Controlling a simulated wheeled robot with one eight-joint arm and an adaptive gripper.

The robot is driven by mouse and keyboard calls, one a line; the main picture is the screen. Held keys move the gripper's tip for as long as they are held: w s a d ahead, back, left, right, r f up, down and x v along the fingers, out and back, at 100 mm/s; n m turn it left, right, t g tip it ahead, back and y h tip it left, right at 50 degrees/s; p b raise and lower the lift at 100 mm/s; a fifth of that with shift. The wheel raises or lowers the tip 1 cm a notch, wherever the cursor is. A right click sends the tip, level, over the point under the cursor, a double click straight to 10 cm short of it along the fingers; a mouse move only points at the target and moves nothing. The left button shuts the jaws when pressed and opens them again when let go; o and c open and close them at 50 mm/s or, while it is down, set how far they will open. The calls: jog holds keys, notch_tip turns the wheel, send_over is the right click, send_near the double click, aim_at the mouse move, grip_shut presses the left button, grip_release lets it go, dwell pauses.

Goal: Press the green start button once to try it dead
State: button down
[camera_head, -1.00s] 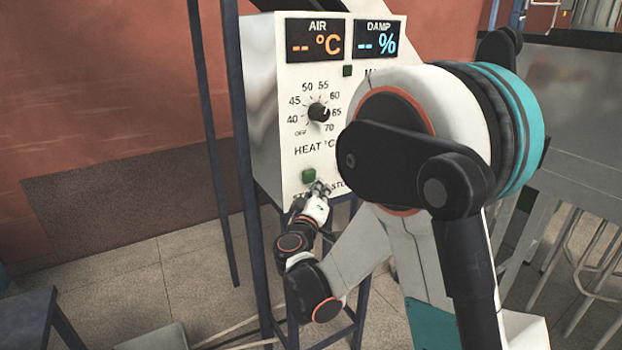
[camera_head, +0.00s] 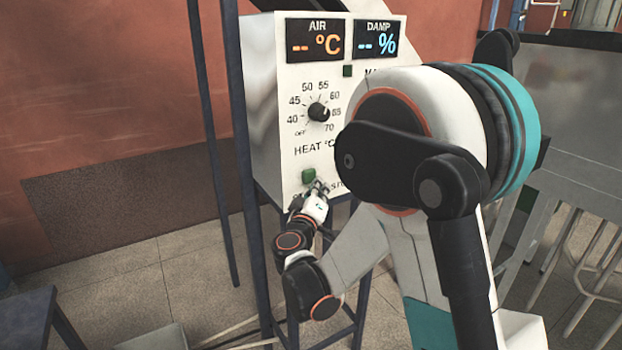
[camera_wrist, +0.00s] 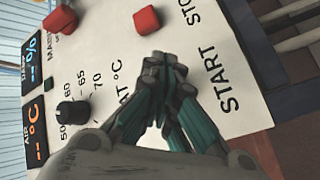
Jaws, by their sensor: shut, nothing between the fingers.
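The green start button (camera_head: 308,175) sits low on the front of the white control box (camera_head: 262,100). My gripper (camera_head: 319,187) is shut and empty, its fingertips just right of and below the button in the head view. In the wrist view, my closed fingertips (camera_wrist: 163,62) lie over the panel beside the START lettering (camera_wrist: 222,75). They hide the place of the green button there. I cannot tell whether the fingertips touch the button or panel.
The panel has a black heat knob (camera_head: 319,112), an air display (camera_head: 315,40) and a damp display (camera_head: 377,40), both showing dashes. A red button (camera_wrist: 146,19) sits near STOP, close to my fingers. Blue stand legs (camera_head: 261,270) are beside my arm.

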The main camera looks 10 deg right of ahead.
jog(key=shift+w, duration=0.2)
dwell(0.5)
jog(key=shift+w+a, duration=0.1)
jog(key=shift+w, duration=0.1)
jog(key=shift+w+a, duration=0.2)
jog(key=shift+w, duration=0.35)
dwell(0.8)
jog(key=shift+s, duration=0.15)
jog(key=shift+s+d+b, duration=0.3)
jog(key=shift+s+b, duration=0.1)
jog(key=shift+s, duration=0.4)
jog(key=shift+s, duration=0.1)
jog(key=s, duration=0.1)
jog(key=s+d, duration=0.1)
jog(key=s, duration=0.2)
jog(key=shift+s+d+b, duration=0.25)
jog(key=shift+b, duration=0.1)
dwell(0.5)
